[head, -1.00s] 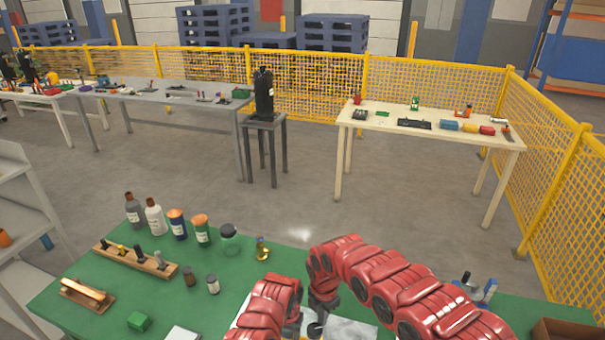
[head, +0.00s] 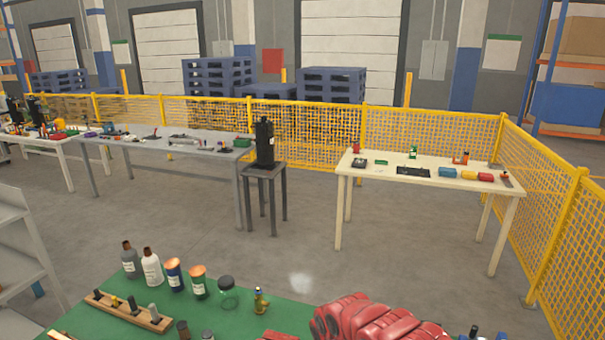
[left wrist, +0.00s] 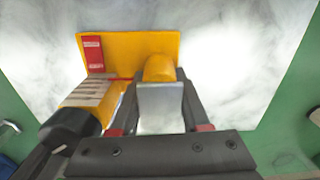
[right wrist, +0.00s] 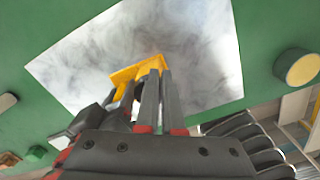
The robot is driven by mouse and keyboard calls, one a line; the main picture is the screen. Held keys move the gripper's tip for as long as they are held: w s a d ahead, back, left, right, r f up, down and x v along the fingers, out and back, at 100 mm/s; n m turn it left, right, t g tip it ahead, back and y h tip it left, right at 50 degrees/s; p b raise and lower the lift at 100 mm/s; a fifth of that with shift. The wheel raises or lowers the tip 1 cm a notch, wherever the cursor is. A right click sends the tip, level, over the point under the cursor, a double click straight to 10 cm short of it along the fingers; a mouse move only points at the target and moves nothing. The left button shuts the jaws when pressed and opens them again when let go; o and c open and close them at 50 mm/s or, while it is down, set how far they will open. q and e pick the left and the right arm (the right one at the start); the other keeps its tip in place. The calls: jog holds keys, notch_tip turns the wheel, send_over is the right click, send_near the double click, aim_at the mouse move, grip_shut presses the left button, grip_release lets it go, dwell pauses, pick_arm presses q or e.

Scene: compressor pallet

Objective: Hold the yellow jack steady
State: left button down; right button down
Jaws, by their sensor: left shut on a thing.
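The yellow jack (left wrist: 128,48) shows in the left wrist view on a pale, shiny sheet (left wrist: 245,60). It has a flat yellow plate, a red label and a dark-ended cylinder (left wrist: 85,105). My left gripper (left wrist: 160,88) is shut on the jack at its rounded yellow part, with a pale metal piece between the fingers. In the right wrist view the jack (right wrist: 128,75) stands partly hidden behind my right gripper (right wrist: 159,78). Its fingers are close together at the jack; whether they grip it cannot be seen. The head view shows neither jack nor grippers.
The green bench (head: 235,322) holds bottles, jars, a wooden block with pegs (head: 130,312) and a small brass fitting (head: 260,300). Beyond the clear floor stand a cream table (head: 430,177), a grey table (head: 160,140) and a stool with a black cylinder (head: 264,143).

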jog(key=shift+d, duration=0.1)
notch_tip(320, 180, up, 6)
jog(key=shift+w+d, duration=0.15)
jog(key=shift+d, duration=0.1)
dwell(0.4)
notch_tip(320, 180, down, 6)
jog(key=w+a, duration=0.1)
jog(key=a, duration=0.1)
jog(key=shift+w, duration=0.4)
dwell(0.4)
